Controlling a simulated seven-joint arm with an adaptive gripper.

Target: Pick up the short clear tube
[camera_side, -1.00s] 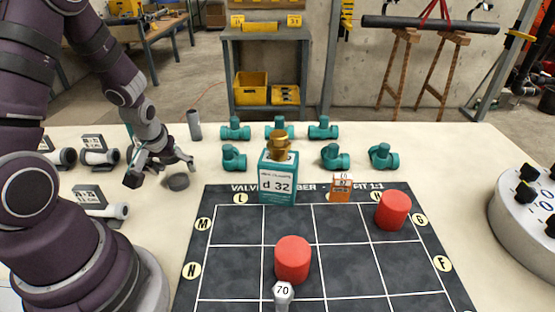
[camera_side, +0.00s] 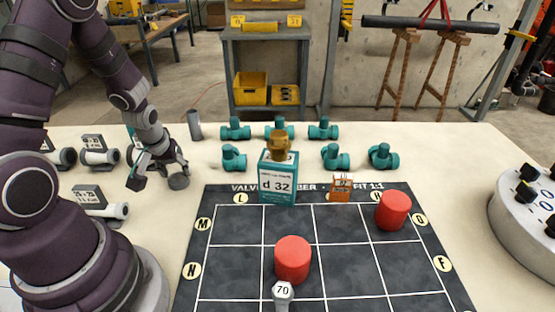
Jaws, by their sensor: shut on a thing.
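A short, grey, see-through-looking tube (camera_side: 178,182) stands on the pale table, left of the dark grid mat. I take it to be the short clear tube. My gripper (camera_side: 174,168) reaches down to it from the upper left and is shut on it, with a finger at its upper rim. The tube appears upright and still at table level; whether its base touches the table is hard to tell. The far finger's contact is partly hidden by the gripper itself.
A taller grey tube (camera_side: 194,125) stands behind my gripper. White fittings (camera_side: 100,157) with label cards lie to the left. Several teal valves (camera_side: 235,129) stand at the back. A teal box (camera_side: 278,178) and red cylinders (camera_side: 293,259) are on or by the mat (camera_side: 245,225).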

